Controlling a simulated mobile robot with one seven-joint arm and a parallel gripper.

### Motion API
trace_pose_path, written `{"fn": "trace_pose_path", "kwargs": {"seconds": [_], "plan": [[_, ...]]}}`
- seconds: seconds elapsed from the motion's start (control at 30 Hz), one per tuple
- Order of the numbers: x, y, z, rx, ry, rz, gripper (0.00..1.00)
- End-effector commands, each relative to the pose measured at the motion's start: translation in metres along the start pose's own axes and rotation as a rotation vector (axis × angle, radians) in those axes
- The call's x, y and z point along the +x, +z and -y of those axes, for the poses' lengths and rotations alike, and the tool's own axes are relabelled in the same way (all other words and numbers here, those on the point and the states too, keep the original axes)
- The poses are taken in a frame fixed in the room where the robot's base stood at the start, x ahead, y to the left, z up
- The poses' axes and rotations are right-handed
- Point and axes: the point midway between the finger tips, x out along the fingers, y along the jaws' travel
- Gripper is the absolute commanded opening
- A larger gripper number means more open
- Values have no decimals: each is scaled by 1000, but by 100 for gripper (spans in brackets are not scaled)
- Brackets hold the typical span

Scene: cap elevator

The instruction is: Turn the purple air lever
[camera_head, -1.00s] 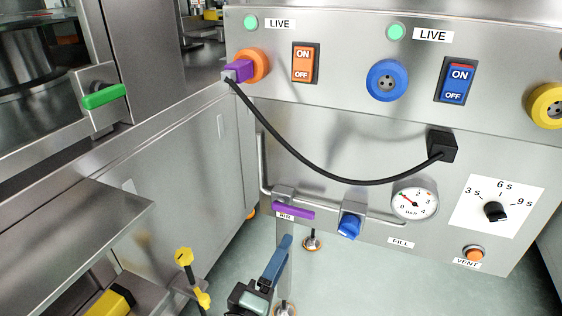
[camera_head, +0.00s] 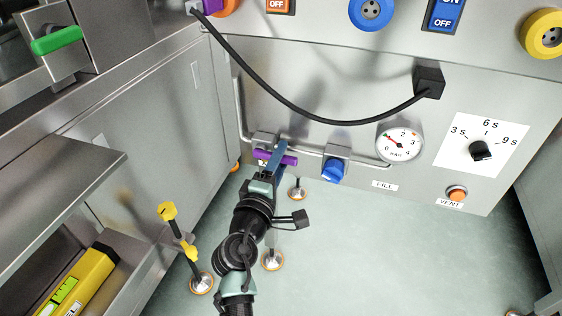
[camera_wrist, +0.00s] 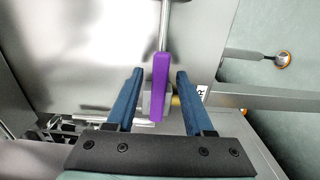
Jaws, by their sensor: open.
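The purple air lever (camera_head: 288,159) sits on the pipe low on the steel panel, lying roughly sideways in the head view. In the wrist view the purple lever (camera_wrist: 159,88) runs up and down between my two blue fingers. My gripper (camera_wrist: 158,80) is open, with one finger on each side of the lever and a visible gap to both. In the head view my gripper (camera_head: 272,158) reaches the lever from below and hides part of it and its label.
Right of the lever are a blue valve knob (camera_head: 333,172), a pressure gauge (camera_head: 400,143) and an orange vent button (camera_head: 457,193). A black cable (camera_head: 310,117) hangs above. A steel cabinet (camera_head: 150,130) stands left, with a yellow-knobbed rod (camera_head: 188,250) in front. Open floor lies right.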

Motion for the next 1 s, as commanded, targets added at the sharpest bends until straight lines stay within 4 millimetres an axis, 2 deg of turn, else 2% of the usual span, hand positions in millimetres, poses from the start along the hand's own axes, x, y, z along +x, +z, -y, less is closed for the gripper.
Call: {"fn": "trace_pose_path", "kwargs": {"seconds": [0.1, 0.4, 0.7, 1.0], "plan": [[6, 0, 0, 0, 1, 0, 52], [7, 0, 0, 0, 0, 0, 52], [7, 0, 0, 0, 0, 0, 0], [7, 0, 0, 0, 0, 0, 0]]}}
